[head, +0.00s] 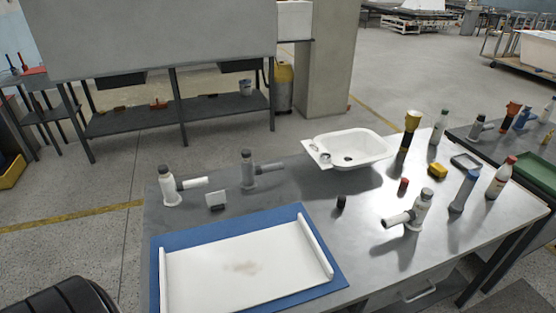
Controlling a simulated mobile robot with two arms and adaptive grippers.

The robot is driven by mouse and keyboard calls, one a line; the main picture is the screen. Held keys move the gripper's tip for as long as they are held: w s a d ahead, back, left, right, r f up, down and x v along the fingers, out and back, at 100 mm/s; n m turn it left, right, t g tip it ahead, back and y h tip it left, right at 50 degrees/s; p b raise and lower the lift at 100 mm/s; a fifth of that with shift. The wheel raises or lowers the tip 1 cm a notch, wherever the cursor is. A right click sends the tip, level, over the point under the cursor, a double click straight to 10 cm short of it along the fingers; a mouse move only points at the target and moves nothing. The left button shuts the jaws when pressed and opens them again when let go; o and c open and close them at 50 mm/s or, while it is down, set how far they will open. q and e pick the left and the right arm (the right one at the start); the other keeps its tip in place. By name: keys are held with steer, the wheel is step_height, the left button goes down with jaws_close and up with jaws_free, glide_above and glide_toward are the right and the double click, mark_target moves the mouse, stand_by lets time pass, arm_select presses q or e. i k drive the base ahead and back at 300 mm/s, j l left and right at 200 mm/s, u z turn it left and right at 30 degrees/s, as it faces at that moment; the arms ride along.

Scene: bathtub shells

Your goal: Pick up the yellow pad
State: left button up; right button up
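A small yellow pad (437,171) with a dark underside lies on the grey metal table (290,191), right of the white basin. Neither of my grippers shows in the head view.
A white shell panel (245,264) lies on a blue mat (311,215) at the table's front left. Around the pad stand a white basin (350,146), a yellow-topped dark tool (410,130), a blue-grey tool (464,190) and a red-capped bottle (500,177).

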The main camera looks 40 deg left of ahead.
mark_target(438, 169)
steer(key=i+l+u, duration=0.1)
steer(key=l, duration=0.35)
steer(key=i+l, duration=0.3)
steer(key=l, duration=0.2)
steer(key=i+l+u, duration=0.15)
steer(key=l, duration=0.3)
steer(key=i+l+u, duration=0.1)
steer(key=l, duration=0.4)
steer(key=i+l, duration=0.2)
steer(key=l, duration=0.3)
steer(key=i+l+u, duration=0.15)
steer(key=l, duration=0.35)
steer(key=i+l+u, duration=0.1)
steer(key=l, duration=0.45)
steer(key=i+l, duration=0.1)
steer(key=l, duration=0.4)
steer(key=u, duration=0.05)
